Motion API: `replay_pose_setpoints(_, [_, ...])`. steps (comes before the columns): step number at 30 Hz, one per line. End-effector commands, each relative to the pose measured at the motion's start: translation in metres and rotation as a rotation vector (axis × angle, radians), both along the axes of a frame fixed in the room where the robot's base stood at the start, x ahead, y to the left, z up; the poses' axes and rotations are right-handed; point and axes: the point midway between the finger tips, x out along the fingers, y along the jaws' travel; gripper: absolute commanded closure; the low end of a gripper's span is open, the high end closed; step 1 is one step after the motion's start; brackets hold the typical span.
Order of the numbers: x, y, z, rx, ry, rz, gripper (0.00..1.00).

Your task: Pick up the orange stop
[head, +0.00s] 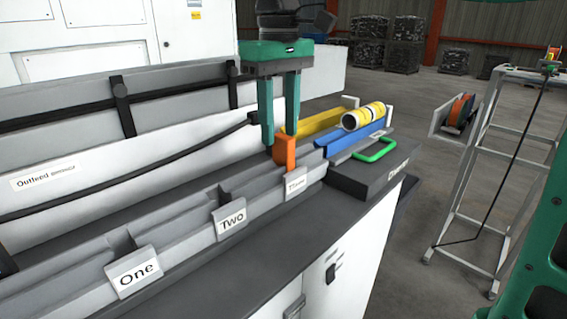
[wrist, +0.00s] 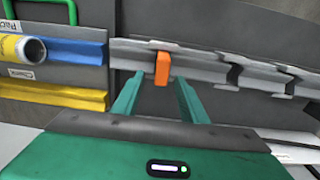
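The orange stop (head: 285,152) is a small upright block at the far end of the grey channelled rail, close to the label that seems to read Three. In the wrist view the orange stop (wrist: 162,69) shows between and just beyond the fingertips. My gripper (head: 280,144) has green fingers pointing down, spread apart around the stop's top area. In the wrist view my gripper (wrist: 159,80) is open, with a gap on both sides of the stop. I cannot tell whether a finger touches it.
The grey rail (head: 185,222) carries labels One, Two and Three. Beyond the stop lie a yellow channel (head: 318,121) and a blue channel (head: 345,142) holding a yellow cylinder (head: 364,116). A green handle (head: 376,150) stands to the right. An outfeed wall (head: 60,190) runs along the left.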

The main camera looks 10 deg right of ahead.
Motion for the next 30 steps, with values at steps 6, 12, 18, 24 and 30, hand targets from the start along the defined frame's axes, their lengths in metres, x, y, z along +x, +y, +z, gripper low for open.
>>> replay_pose_setpoints(6, [-0.002, -0.001, -0.003, 0.000, 0.000, 0.001, 0.61])
replay_pose_setpoints(12, [-0.002, -0.003, -0.009, 0.000, 0.000, -0.003, 0.61])
replay_pose_setpoints(18, [-0.004, -0.004, -0.022, 0.001, 0.002, -0.002, 0.61])
replay_pose_setpoints(24, [-0.005, -0.004, -0.036, 0.002, 0.000, -0.001, 0.61])
replay_pose_setpoints(30, [-0.004, -0.004, -0.037, 0.002, -0.001, 0.000, 0.61])
